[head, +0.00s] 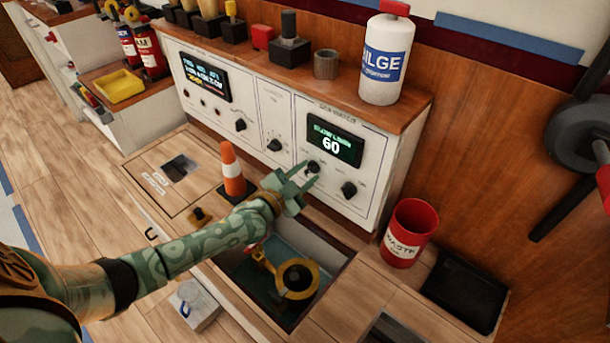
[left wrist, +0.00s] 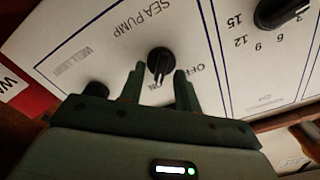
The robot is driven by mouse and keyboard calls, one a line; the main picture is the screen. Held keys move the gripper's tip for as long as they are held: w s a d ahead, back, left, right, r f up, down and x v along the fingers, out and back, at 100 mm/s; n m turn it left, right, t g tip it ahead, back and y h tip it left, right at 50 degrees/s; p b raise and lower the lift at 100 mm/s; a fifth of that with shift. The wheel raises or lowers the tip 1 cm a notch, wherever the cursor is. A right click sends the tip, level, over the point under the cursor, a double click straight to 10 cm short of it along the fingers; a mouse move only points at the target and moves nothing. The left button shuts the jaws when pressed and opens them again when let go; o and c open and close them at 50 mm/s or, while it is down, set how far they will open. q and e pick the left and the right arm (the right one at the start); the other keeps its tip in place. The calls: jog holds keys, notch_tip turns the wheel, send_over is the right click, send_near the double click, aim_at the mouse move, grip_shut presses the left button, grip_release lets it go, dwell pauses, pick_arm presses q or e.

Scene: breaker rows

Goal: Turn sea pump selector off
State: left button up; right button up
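The sea pump selector (head: 312,167) is a small black knob on the white panel under the green display reading 60. In the left wrist view the knob (left wrist: 160,60) sits below SEA PUMP lettering that appears upside down. OFF and ON labels are beside it, and its narrow end appears to point near ON. My left gripper (head: 309,173) is at the panel front, by this knob. In the left wrist view the gripper (left wrist: 160,70) is open, with one green finger on each side of the knob; contact cannot be told. My right gripper is not in view.
Another black knob (head: 349,189) is right of the selector, and a numbered dial (head: 275,145) is left. An orange cone (head: 232,170) stands near my left forearm. Below is an open floor hatch with a yellow ring fitting (head: 297,279). A red waste bin (head: 408,232) stands right.

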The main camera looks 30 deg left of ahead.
pick_arm(q)
grip_shut()
jog(key=n+p, duration=0.1)
jog(key=n, duration=0.2)
jog(key=shift+r+n, duration=0.1)
jog(key=shift+n, duration=0.3)
jog(key=n, duration=0.6)
jog(key=shift+a+p, duration=0.3)
jog(key=shift+p, duration=0.1)
jog(key=n, duration=0.6)
jog(key=shift+a+f, duration=0.15)
jog(key=shift+f, duration=0.05)
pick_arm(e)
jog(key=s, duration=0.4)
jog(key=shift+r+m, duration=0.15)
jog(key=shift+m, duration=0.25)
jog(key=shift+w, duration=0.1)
